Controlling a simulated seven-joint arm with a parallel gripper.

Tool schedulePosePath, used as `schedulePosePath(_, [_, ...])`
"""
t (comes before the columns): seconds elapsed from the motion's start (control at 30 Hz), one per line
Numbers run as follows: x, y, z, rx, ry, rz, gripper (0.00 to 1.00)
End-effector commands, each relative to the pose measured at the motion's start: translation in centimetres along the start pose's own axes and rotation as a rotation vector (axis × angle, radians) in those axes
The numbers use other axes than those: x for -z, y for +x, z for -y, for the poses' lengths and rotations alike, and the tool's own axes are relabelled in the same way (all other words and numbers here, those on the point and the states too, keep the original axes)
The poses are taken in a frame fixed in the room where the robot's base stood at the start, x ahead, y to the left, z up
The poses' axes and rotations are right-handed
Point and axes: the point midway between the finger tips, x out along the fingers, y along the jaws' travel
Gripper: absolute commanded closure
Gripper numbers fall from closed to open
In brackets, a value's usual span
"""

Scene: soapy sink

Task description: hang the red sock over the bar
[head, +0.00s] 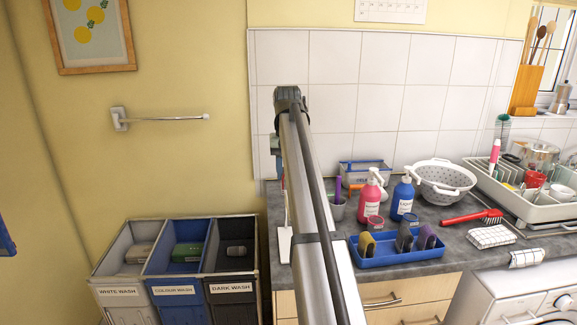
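The bar (165,119) is a thin metal rail on a white wall mount on the yellow wall at the left of the head view. It is bare, and its right end is free. I cannot make out a red sock. A small reddish sliver shows at the left edge of my arm, too little to identify. My arm rises through the middle of the view, to the right of the bar. It hides most of my gripper, so I cannot see the fingers or whether they hold anything.
Three wash bins (174,262) stand below the bar, each with something inside. On the counter are a blue tray (398,258) with several upright items, a red bottle (369,200), a blue bottle (402,199), a colander (440,185) and a dish rack (532,205). The wall around the bar is clear.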

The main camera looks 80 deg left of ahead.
Motion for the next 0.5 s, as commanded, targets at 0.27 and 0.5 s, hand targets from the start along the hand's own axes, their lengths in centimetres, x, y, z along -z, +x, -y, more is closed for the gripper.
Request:
schedulePosePath(0.27, [0.0, 1.8, 0.0, 0.000, 0.000, -0.001, 0.92])
schedulePosePath(0.5, [-0.1, 3.4, 0.0, 0.000, 0.000, 0.000, 0.92])
